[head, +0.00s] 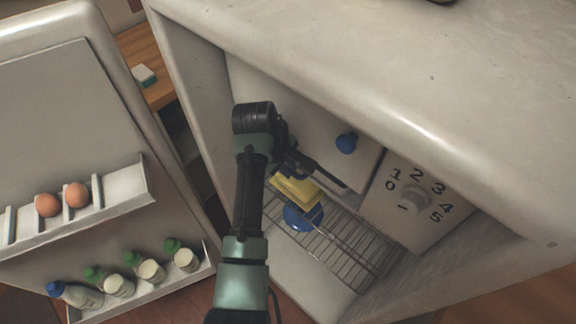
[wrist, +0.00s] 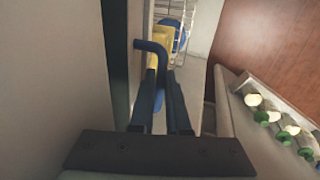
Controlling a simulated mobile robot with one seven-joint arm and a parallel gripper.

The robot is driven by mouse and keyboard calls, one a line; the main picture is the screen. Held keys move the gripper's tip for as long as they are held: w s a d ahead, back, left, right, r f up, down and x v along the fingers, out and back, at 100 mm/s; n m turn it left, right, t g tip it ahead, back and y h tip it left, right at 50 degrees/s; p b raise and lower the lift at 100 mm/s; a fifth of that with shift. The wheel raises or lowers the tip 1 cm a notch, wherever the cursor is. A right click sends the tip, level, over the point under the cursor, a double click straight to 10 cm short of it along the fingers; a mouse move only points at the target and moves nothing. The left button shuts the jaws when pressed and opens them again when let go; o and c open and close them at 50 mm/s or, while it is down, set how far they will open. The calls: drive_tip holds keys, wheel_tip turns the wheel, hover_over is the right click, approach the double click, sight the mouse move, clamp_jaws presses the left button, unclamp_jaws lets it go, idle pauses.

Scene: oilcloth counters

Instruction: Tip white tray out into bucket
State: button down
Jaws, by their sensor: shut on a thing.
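I cannot pick out a white tray for certain in either view. A blue thing (head: 303,217), possibly the bucket, sits on the wire shelf in the open fridge. It also shows in the wrist view (wrist: 165,22), partly hidden by a yellow thing (head: 297,188). My gripper (wrist: 164,76) is inside the fridge, close to the white front panel. It appears shut on a bent dark-blue bar (wrist: 152,46) beside that panel. The yellow thing shows just beyond the fingers. My arm hides part of the inside in the head view.
The white panel (head: 310,110) has a blue knob (head: 347,143); a numbered dial (head: 415,200) is to its right. The wire shelf (head: 350,245) has bare room at right. The open fridge door (head: 60,110) at left holds eggs (head: 76,195) and several bottles (head: 117,285).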

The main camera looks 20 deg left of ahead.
drive_tip(key=s+a+p, duration=0.3)
drive_tip(key=s+p, duration=0.4)
drive_tip(key=s, duration=0.1)
drive_tip(key=shift+s, duration=0.2)
idle(1.2)
drive_tip(key=c, duration=0.8)
unclamp_jaws()
drive_tip(key=v, duration=1.2)
drive_tip(key=shift+a, duration=0.1)
